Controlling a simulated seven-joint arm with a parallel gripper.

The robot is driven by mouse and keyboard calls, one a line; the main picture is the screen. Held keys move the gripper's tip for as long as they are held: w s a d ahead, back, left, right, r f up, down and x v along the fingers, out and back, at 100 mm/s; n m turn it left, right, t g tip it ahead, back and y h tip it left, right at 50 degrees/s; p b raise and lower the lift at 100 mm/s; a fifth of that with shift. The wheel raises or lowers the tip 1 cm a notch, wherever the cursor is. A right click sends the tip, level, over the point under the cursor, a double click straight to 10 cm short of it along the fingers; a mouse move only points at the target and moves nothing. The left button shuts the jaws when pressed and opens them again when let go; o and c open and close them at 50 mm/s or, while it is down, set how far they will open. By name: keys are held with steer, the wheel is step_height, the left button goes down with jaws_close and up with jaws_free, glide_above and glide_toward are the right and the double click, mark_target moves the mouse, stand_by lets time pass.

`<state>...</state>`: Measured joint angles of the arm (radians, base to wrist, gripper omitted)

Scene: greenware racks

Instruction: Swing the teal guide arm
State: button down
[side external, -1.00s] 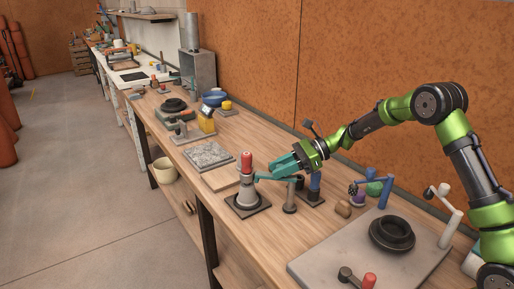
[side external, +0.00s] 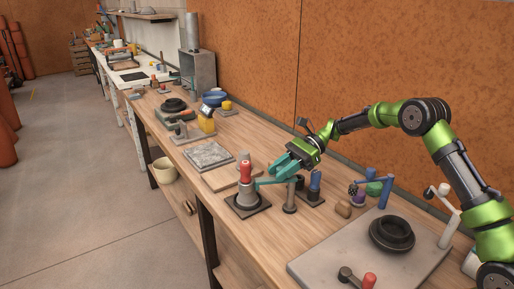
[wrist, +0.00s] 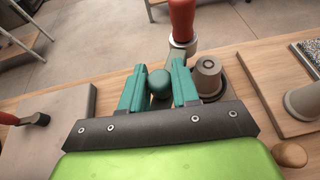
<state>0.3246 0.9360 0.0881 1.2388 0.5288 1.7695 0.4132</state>
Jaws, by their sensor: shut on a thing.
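The teal guide arm (side external: 270,183) shows in the side view as a thin bar by a grey post (side external: 290,197). Its left end lies close to a grey cone-shaped stand (side external: 246,196) on a dark square base. A red handle (side external: 245,172) shows at that stand. My gripper (side external: 278,172), with teal fingers, is over the guide arm. In the wrist view its fingers (wrist: 158,68) are on both sides of a rounded teal knob (wrist: 160,84) and shut on it. The rest of the guide arm is hidden there. The red handle (wrist: 182,18) is just beyond the fingertips.
A wooden knob (side external: 343,209), a grey slab (side external: 330,262) with a black ring (side external: 392,234), and a speckled tile (side external: 208,155) are nearby. The bench's front edge is close.

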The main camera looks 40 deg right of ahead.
steer(key=shift+s+a+n+g+h, duration=0.1)
steer(key=shift+s+n+g+h, duration=0.1)
steer(key=shift+n+g, duration=0.7)
steer(key=shift+s+n+g+h, duration=0.1)
steer(key=shift+s+n+g, duration=0.15)
steer(key=shift+n+g, duration=0.6)
steer(key=shift+s+a+n+g+h, duration=0.1)
steer(key=shift+s+n+g, duration=0.1)
steer(key=shift+n+g, duration=0.65)
steer(key=shift+s+g, duration=0.1)
steer(key=shift+g, duration=0.5)
steer(key=c, duration=0.9)
jaws_free()
steer(key=s+r, duration=0.1)
steer(key=s, duration=0.4)
steer(key=s+d+r, duration=0.1)
steer(key=s+r, duration=0.1)
steer(key=s, duration=0.3)
steer(key=s+r, duration=0.2)
steer(key=s, duration=0.4)
steer(key=shift+d, duration=0.2)
